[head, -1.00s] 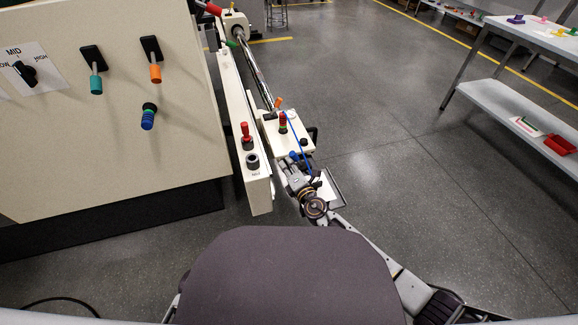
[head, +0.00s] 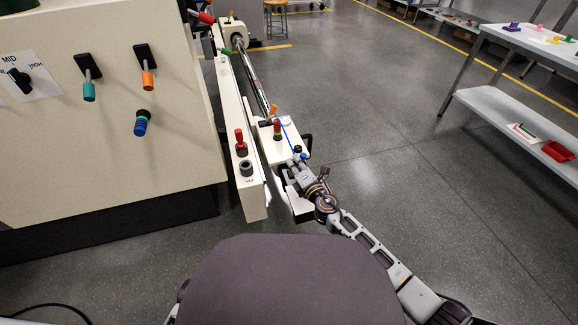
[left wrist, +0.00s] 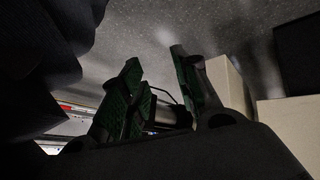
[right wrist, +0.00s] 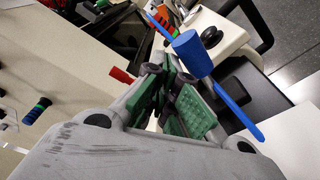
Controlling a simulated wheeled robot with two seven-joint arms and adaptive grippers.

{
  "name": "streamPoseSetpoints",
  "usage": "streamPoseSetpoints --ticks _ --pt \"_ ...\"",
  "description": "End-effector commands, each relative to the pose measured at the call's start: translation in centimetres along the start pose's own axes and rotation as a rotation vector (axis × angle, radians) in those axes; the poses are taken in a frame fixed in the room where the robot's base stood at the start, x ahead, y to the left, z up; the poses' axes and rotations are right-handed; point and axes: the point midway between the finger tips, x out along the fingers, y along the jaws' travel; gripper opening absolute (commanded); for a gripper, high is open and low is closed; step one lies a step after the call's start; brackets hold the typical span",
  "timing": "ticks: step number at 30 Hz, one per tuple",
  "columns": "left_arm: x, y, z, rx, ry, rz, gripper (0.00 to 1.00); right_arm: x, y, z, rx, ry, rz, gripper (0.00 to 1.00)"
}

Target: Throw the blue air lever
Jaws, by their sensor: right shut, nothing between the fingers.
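The blue air lever shows in the right wrist view as a blue cylindrical knob (right wrist: 193,52) with a long thin blue strip running past it. In the head view a small blue knob (head: 303,156) sits at the near end of the cream carriage (head: 285,148). My right gripper (head: 298,168) is beside this end, its fingers partly hidden. In the right wrist view my right gripper (right wrist: 172,68) is shut and empty, its tips just left of and below the knob; contact cannot be told. My left gripper (left wrist: 157,58) shows only in the left wrist view, open and empty.
A cream panel (head: 90,175) with teal, orange and blue-green handles stands at left. A red-knobbed lever (head: 239,138) stands on the long cream rail beside the carriage. A shelved table (head: 510,95) is at far right. The grey floor between is clear.

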Motion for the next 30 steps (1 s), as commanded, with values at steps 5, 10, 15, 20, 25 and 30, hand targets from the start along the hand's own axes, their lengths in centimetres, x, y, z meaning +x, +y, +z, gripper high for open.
streamPoseSetpoints --ticks 5,10,15,20,25,30 --pt "0.2 0.0 -0.2 0.000 0.005 0.002 0.31 -0.2 -0.4 1.1 0.000 -0.001 0.000 0.00" --pt "0.3 0.0 -0.7 0.000 0.017 0.005 0.31 -0.3 -0.7 1.8 0.000 0.000 0.000 0.00" --pt "0.4 0.1 -1.2 -0.002 0.028 0.006 0.31 -0.3 -0.8 2.1 0.000 0.000 -0.001 0.00" --pt "0.4 0.2 -1.3 -0.007 0.029 0.008 0.31 -0.3 -0.9 2.2 -0.001 0.000 0.000 0.00" --pt "0.4 0.2 -1.0 -0.009 0.025 0.008 0.31 -0.3 -0.9 2.2 -0.001 0.000 -0.001 0.00" --pt "0.3 0.2 -0.5 -0.010 0.015 0.008 0.31 -0.3 -0.9 2.2 -0.001 0.000 -0.001 0.00"
